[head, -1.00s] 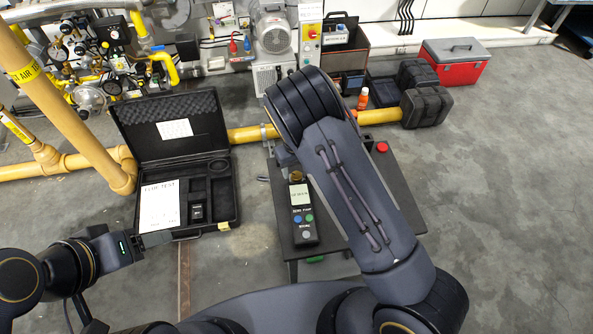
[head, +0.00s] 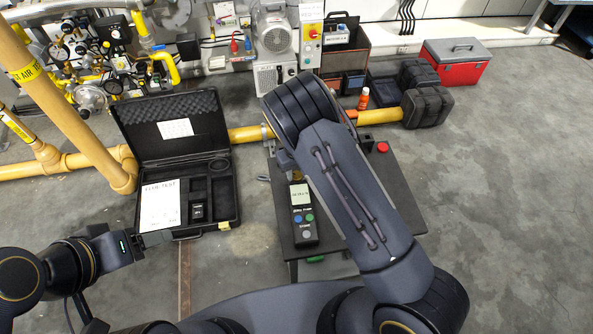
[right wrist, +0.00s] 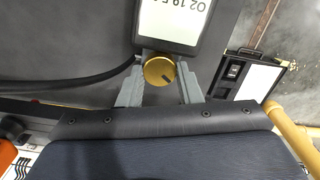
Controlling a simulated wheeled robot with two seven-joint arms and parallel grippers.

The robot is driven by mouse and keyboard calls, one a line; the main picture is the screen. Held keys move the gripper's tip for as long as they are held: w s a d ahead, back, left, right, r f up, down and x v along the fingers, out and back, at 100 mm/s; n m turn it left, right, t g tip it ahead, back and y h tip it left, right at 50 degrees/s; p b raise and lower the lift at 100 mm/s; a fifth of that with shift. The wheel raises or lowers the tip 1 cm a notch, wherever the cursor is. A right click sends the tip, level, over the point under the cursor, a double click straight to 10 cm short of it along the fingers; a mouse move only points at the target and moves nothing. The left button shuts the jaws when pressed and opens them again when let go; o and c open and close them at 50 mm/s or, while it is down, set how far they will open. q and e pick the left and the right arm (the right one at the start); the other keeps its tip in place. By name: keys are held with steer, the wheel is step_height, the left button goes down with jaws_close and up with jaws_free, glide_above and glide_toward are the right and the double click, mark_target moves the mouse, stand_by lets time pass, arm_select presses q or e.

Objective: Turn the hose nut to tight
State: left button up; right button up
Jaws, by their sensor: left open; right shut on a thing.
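The brass hose nut (right wrist: 159,70) sits at the end of the handheld analyser in the right wrist view, with a dark mark on its face. My right gripper (right wrist: 160,82) is shut on the nut, one grey finger on each side. The analyser (head: 303,214) lies on the small dark table, its screen (right wrist: 172,20) lit. A black hose (right wrist: 75,86) runs to the left from near the nut; its joint is partly hidden by a finger. In the head view my right arm hides its gripper. My left gripper (head: 156,239) is open and empty beside the open case.
The dark table (head: 390,190) carries a red button (head: 382,147). The open black case (head: 232,205) lies on the floor to the left, holding a white sheet (head: 160,204). Yellow pipes (head: 75,110) stand at left.

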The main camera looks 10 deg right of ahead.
mark_target(297, 174)
steer(key=shift+m, duration=0.3)
steer(key=m+b, duration=0.1)
steer(key=m, duration=0.1)
steer(key=shift+m, duration=0.3)
steer(key=shift+d+m+b, duration=0.1)
steer(key=shift+m+b, duration=0.35)
steer(key=shift+m, duration=1.65)
steer(key=o, duration=1)
step_height(297, 174, up, 8)
steer(key=shift+f, duration=0.1)
